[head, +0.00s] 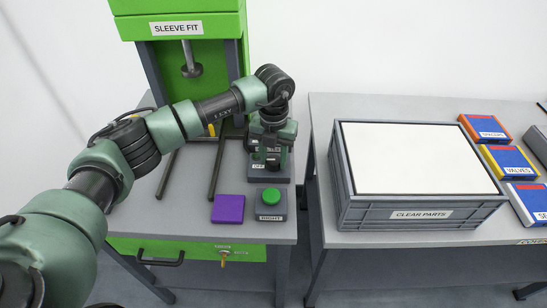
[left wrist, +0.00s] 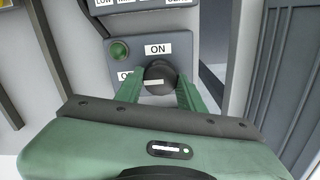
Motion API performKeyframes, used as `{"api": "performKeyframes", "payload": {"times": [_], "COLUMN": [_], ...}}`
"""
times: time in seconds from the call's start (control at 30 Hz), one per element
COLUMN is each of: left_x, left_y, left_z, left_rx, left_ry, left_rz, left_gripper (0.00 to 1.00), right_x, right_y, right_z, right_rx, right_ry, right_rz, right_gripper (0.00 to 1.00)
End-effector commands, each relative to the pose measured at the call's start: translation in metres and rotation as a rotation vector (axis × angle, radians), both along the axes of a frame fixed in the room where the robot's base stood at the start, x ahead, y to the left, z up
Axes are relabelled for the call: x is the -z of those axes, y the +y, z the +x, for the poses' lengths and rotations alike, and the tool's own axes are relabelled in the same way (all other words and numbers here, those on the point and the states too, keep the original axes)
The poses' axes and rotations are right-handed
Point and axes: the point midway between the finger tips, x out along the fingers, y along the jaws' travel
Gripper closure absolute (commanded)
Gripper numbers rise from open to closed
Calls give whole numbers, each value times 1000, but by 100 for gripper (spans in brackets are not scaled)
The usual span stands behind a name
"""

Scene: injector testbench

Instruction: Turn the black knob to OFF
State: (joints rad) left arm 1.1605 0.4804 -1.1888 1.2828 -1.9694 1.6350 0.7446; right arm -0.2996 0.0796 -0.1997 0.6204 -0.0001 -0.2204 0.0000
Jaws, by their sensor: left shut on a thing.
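Another label (left wrist: 125,76), partly covered, lies left of the knob. My left gripper (left wrist: 158,88) has one green finger on each side of the knob and is shut on it. I cannot tell which way the knob points. In the head view my left gripper (head: 272,150) reaches down over the panel from above and hides most of it. An OFF label (head: 258,166) shows at its lower left. My right gripper is not in view.
A green round lamp or button (left wrist: 119,50) is beside the ON label. In front of the panel are a green push button (head: 270,196) and a purple square (head: 228,208). A green press (head: 178,27) stands behind. A CLEAR PARTS crate (head: 420,214) stands on the right table.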

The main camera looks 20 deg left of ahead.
Motion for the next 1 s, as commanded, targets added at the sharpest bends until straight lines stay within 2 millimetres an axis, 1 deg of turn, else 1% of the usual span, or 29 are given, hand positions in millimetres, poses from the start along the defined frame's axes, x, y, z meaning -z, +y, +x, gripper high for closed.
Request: {"api": "performKeyframes", "payload": {"times": [0.03,0.4,0.43,0.47,0.5,0.83,0.93,1.0], "left_x": [-2,-3,-2,-3,-2,-2,-10,-20], "left_y": [1,1,1,1,1,0,0,0], "left_z": [2,2,2,2,2,1,1,2], "left_rx": [-7,-12,-12,-12,-12,-9,-9,-9], "left_ry": [-5,-6,-6,-6,-5,-2,-4,-6], "left_rz": [0,-1,-1,-1,-1,-1,-1,-1], "left_gripper": [100,100,59,50,40,40,40,40], "right_x": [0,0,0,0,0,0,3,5], "right_y": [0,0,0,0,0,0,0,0], "right_z": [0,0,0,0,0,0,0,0], "right_rx": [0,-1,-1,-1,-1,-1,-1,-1], "right_ry": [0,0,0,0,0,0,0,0], "right_rz": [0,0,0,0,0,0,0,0], "right_gripper": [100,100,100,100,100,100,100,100]}}
